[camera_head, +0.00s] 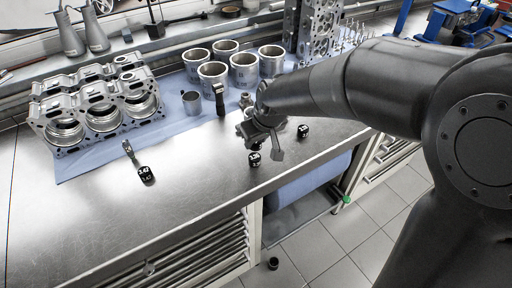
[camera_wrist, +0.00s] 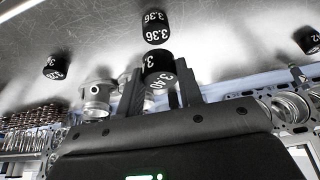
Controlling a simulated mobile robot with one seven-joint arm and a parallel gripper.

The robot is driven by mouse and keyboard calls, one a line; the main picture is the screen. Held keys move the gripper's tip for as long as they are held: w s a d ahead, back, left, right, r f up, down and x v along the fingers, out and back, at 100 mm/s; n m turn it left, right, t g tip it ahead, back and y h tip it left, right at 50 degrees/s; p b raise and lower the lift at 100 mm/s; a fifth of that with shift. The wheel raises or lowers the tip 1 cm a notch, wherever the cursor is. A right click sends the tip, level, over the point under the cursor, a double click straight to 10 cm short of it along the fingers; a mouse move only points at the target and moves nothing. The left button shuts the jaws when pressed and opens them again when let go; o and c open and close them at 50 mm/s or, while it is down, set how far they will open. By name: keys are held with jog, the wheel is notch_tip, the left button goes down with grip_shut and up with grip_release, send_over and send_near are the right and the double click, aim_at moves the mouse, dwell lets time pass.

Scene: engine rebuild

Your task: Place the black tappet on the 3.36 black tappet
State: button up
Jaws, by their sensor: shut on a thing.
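My gripper (camera_wrist: 160,88) is shut on a black tappet (camera_wrist: 158,63), held between its fingertips; its white label is partly visible and seems to read 3.40. The black tappet marked 3.36 (camera_wrist: 155,27) stands on the metal bench just beyond the held tappet, with a small gap between them in the wrist view. In the head view the 3.36 tappet (camera_head: 254,159) is near the bench's front edge, just below my gripper (camera_head: 258,146). The held tappet is mostly hidden there by the gripper.
Other black tappets stand to the right (camera_head: 303,131) and left (camera_head: 146,174), the left one marked 3.42. Cylinder liners (camera_head: 244,70) and an engine block (camera_head: 100,105) rest on blue cloth behind. A small dark object (camera_head: 272,263) lies on the floor. The front-left bench is clear.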

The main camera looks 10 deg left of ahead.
aim_at(256, 150)
jog(key=shift+a+f, duration=0.15)
jog(key=shift+f, duration=1.95)
jog(key=shift+f, duration=0.15)
jog(key=o, duration=1)
jog(key=shift+c, duration=0.2)
